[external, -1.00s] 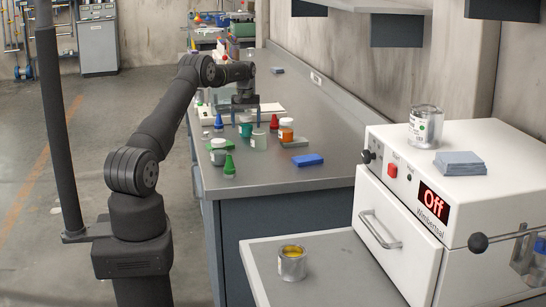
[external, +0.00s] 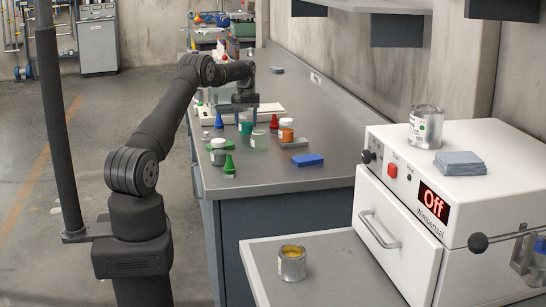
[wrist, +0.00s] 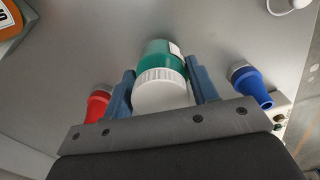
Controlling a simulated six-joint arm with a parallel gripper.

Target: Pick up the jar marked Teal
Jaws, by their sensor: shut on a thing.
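The teal-green jar (external: 245,128) has a white lid and is among the small containers on the grey bench. In the wrist view the jar (wrist: 154,52) is between my two blue fingers, its ribbed white lid toward me. A small label shows at its right side, but I cannot read it. My gripper (external: 246,114) is over the jar from above and shut on it; it also shows in the wrist view (wrist: 161,78). I cannot tell whether the jar is clear of the bench.
A red cone-capped bottle (external: 274,122) and a blue one (external: 219,123) stand on either side.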

